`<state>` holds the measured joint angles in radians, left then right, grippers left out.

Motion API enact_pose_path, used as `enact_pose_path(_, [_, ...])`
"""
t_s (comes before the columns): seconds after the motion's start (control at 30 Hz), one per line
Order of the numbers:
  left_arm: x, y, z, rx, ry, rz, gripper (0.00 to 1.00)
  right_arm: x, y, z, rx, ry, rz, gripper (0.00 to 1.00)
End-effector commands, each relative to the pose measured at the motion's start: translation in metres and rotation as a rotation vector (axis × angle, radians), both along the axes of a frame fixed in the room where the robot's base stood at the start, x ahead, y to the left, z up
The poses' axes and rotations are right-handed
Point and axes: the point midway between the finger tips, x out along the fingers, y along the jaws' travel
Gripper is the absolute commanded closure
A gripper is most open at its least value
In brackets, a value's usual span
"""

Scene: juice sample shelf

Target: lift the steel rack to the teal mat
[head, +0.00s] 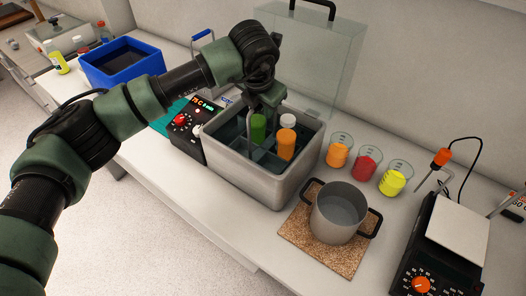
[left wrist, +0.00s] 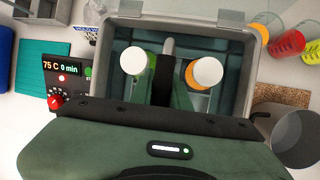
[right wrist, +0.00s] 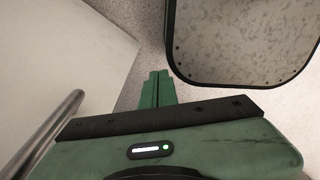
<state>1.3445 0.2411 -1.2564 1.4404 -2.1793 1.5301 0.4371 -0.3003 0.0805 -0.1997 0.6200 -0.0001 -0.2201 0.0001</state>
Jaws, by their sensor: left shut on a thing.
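The steel rack's upright handle (left wrist: 167,50) shows in the left wrist view, between two white-capped bottles, one green (head: 258,128) and one orange (head: 286,144). The rack stands inside the grey water bath (head: 252,180); its lower part is mostly hidden. My left gripper (head: 265,100) is over the bath, pointing down, shut on the handle. The teal mat (left wrist: 45,62) lies left of the bath, beyond the control box; my left arm partly covers it in the head view (head: 165,122). My right gripper (right wrist: 157,88) shows only in the right wrist view, fingers together and empty, over the floor.
The bath's clear lid (head: 315,60) stands open behind. The control box (head: 186,122) and a blue tub (head: 120,62) are to the left. Several beakers (head: 367,166), a pot (head: 338,212) on a cork mat (head: 297,238) and a hotplate (head: 445,245) are to the right.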

Motion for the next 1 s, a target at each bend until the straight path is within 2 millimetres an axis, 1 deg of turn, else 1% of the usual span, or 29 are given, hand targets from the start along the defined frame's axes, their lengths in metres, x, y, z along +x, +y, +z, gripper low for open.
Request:
enact_pose_path(0.57, [0.001,0.0,0.001,-0.001,-0.003,0.0,1.0,-0.001,0.0,0.0,0.001,0.001,0.0,1.0])
enact_pose_path(0.6, [0.002,-0.001,0.004,-0.005,-0.009,0.0,1.0,-0.001,0.0,0.0,0.001,0.001,0.0,1.0])
enact_pose_path(0.87, [0.002,-0.001,0.005,-0.004,-0.008,0.0,1.0,-0.001,0.001,0.0,0.001,0.001,0.0,1.0])
enact_pose_path(1.0, [0.002,-0.001,0.011,-0.005,-0.01,0.0,1.0,0.0,0.001,-0.003,0.001,0.0,0.0,1.0])
